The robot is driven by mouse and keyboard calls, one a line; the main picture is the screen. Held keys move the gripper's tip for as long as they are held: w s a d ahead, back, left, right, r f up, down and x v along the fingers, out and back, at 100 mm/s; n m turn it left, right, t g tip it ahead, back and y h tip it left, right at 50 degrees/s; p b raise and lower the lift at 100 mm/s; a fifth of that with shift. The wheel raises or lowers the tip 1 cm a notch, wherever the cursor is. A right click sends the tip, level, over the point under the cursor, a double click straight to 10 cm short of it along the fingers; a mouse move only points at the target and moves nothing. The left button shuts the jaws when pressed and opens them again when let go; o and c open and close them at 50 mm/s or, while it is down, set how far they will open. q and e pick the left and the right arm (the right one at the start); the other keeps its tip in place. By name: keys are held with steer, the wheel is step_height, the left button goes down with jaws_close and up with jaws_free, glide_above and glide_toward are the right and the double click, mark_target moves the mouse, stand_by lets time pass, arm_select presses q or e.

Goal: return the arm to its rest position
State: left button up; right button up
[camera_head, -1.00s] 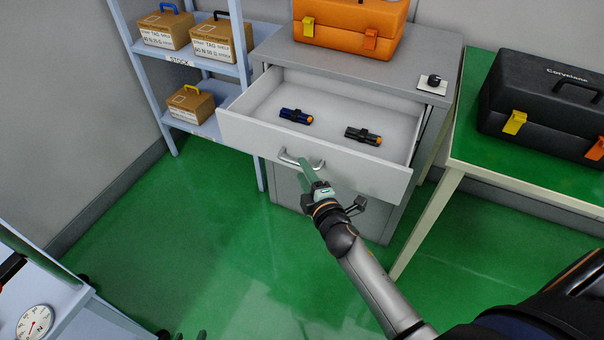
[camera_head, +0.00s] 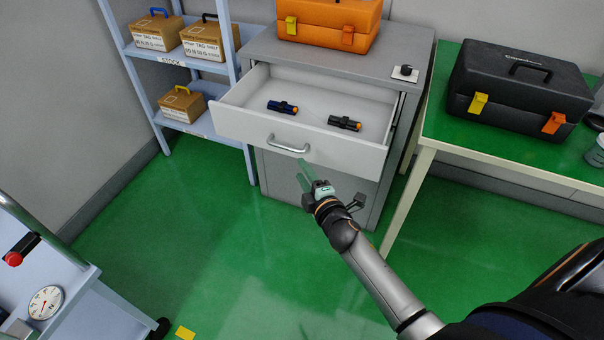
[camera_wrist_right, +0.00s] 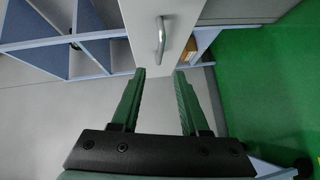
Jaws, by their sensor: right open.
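My right gripper (camera_head: 306,172) is open and empty in front of the drawer cabinet, just below and apart from the drawer handle (camera_head: 289,144). In the right wrist view its two green fingers (camera_wrist_right: 160,80) are spread, with nothing between them, and the handle (camera_wrist_right: 161,42) lies beyond the tips. My right arm (camera_head: 375,275) reaches in from the lower right. The top drawer (camera_head: 345,152) stands open. It holds a blue and black flashlight-like item (camera_head: 283,107) and a black one with an orange end (camera_head: 345,123). My left gripper does not show.
An orange toolbox (camera_head: 330,22) stands on the cabinet (camera_head: 335,59). A black toolbox (camera_head: 517,88) is on the green-topped table (camera_head: 440,125) at right. A shelf with boxes (camera_head: 207,40) is at left. A cart with a dial (camera_head: 46,302) is at lower left.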

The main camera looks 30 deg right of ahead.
stand_by(0.6)
steer(key=s+a+f+m+g+y+p, duration=0.1)
steer(key=s+a+m+g+p, duration=0.1)
steer(key=s, duration=0.6)
steer(key=s+a+f+m+g+y+p, duration=0.1)
steer(key=s+a+m+g+p, duration=0.1)
steer(key=s+m, duration=0.5)
steer(key=s+a+f+m+g+y+p, duration=0.1)
steer(key=s+a+m+g+p, duration=0.2)
steer(key=s, duration=0.7)
steer(key=a+m+p, duration=0.1)
steer(key=p, duration=0.1)
steer(key=shift+s+a+f+m+p, duration=0.2)
steer(key=shift+s+f+m+p, duration=0.1)
steer(key=shift+s+f+m, duration=0.1)
steer(key=shift+d, duration=0.1)
